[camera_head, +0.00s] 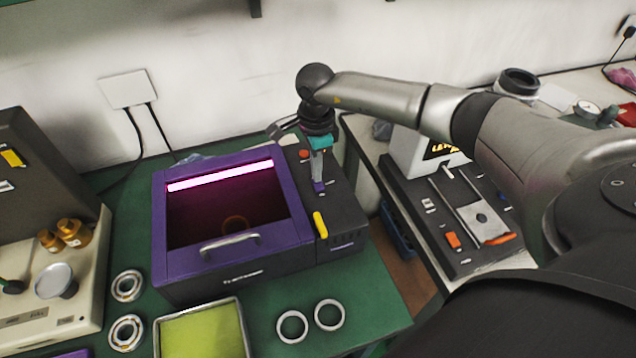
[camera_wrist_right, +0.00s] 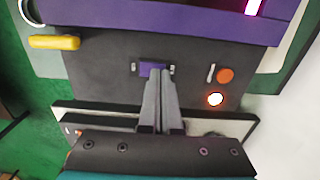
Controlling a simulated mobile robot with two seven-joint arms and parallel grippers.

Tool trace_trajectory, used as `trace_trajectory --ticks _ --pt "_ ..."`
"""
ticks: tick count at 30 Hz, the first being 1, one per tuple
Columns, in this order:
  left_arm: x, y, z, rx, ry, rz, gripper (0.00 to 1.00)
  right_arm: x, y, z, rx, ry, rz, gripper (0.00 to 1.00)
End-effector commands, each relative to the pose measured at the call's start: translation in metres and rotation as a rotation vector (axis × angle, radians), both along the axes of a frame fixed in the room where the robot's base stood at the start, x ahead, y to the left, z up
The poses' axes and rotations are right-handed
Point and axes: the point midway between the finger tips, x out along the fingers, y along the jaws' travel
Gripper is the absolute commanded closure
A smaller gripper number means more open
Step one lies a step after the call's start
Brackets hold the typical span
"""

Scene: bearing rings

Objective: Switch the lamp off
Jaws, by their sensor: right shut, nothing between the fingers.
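The lamp is a bright pink-white tube (camera_head: 220,175), lit inside a purple-framed box (camera_head: 172,262) with a dark control panel (camera_head: 340,212) on its right. On the panel is a purple switch (camera_wrist_right: 152,67) in a small slot, an orange-red button (camera_wrist_right: 225,75) and a glowing round indicator (camera_wrist_right: 215,99). My right gripper (camera_wrist_right: 158,73) is shut and empty, pointing down with its fingertips at the purple switch and partly covering it. I cannot tell whether they touch. In the head view, my right gripper (camera_head: 318,180) is over the panel. My left gripper is not in view.
A yellow handle (camera_head: 320,224) is on the panel's front part. Loose metal rings (camera_head: 292,326) and a tray with a yellow-green surface (camera_head: 202,333) lie in front of the box. A beige device (camera_head: 60,315) stands left. A second bench with a dark fixture (camera_head: 440,235) is right.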

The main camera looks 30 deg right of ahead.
Motion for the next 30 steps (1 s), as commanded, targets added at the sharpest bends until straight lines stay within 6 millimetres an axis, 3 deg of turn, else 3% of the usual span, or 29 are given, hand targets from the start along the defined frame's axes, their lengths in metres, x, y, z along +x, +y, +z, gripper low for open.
trace_trajectory --ticks 17,30 --pt "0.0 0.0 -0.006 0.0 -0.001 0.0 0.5 0.0 0.0 -0.008 0.0 0.001 0.0 1.0" --pt "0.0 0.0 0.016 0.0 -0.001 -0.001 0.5 0.0 0.0 0.022 0.0 0.0 0.0 1.0"
